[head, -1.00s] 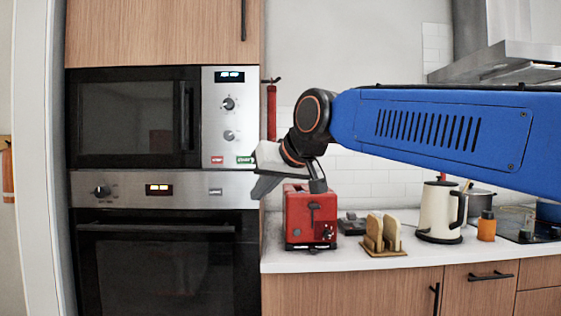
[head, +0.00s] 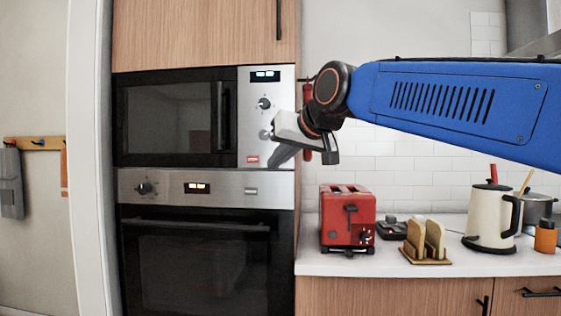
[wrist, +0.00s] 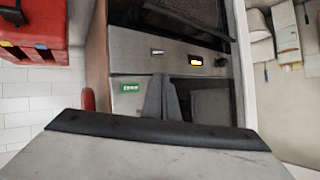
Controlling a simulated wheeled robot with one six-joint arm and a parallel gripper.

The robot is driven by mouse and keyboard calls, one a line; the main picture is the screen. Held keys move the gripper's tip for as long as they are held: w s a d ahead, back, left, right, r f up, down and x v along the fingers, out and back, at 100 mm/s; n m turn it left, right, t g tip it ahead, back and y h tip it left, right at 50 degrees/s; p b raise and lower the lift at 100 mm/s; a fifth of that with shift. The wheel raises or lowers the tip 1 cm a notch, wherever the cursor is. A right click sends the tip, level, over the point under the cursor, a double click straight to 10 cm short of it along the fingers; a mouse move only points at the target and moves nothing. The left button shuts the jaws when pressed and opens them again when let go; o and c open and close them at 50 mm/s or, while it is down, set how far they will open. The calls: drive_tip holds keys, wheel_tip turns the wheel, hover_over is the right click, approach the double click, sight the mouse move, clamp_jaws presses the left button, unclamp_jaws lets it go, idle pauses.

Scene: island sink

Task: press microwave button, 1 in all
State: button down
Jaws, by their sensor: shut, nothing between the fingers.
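The built-in microwave (head: 165,120) has a dark door and a silver control panel (head: 250,85) on its right, with a lit display and knobs. A red button (head: 252,160) shows low on the panel. The green button (wrist: 130,87) shows in the wrist view; in the head view my gripper hides it. My gripper (head: 277,156) is shut and empty, its fingers pointing down-left in front of the panel's lower right. In the wrist view its fingertips (wrist: 159,78) appear beside the green button. I cannot tell whether they touch the panel.
An oven (head: 205,250) sits below the microwave. A red toaster (head: 346,215) stands on the counter (head: 400,264) to the right, near a toast rack (head: 425,240) and a kettle (head: 491,215). A red extinguisher (head: 307,95) hangs behind my wrist.

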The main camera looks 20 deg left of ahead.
drive_tip(key=w+a, duration=0.2)
drive_tip(key=w, duration=0.6)
